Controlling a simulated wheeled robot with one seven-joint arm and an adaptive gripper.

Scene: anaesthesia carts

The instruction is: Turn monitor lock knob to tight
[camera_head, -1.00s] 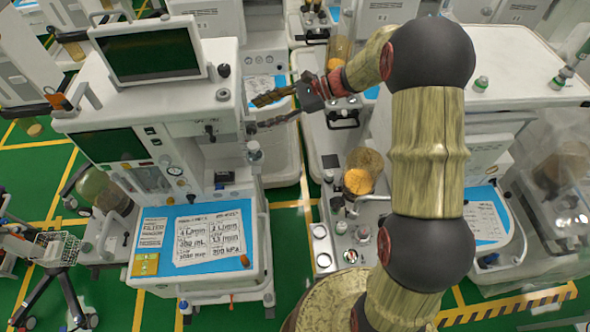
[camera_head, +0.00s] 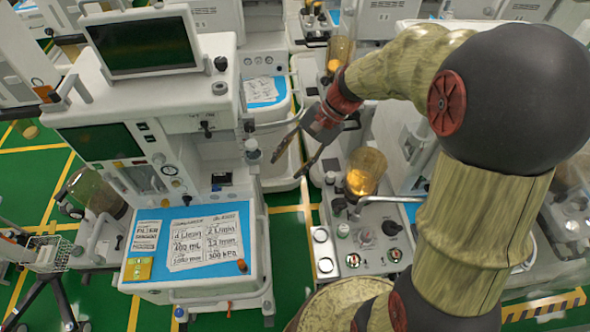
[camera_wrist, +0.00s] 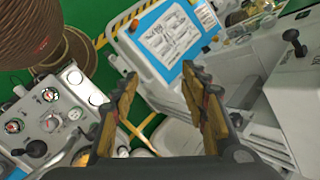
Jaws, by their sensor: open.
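The monitor (camera_head: 145,46) with a dark green screen stands on top of the left cart. One black knob (camera_head: 221,63) shows just right of the monitor, and another (camera_head: 219,88) sits lower, near the cart top's right edge. I cannot tell which is the lock knob or how tight it is. My gripper (camera_head: 286,166) is open and empty, to the right of this cart and lower in the picture than both knobs, touching neither. In the wrist view my gripper's fingers (camera_wrist: 160,76) are spread, with the printed blue tray area beyond them.
The left cart's blue worktop (camera_head: 190,240) holds printed sheets. A second cart with an amber canister (camera_head: 364,172) and dials stands to the right, near my arm. A black-topped lever (camera_wrist: 293,38) shows at right in the wrist view. Green floor shows between carts.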

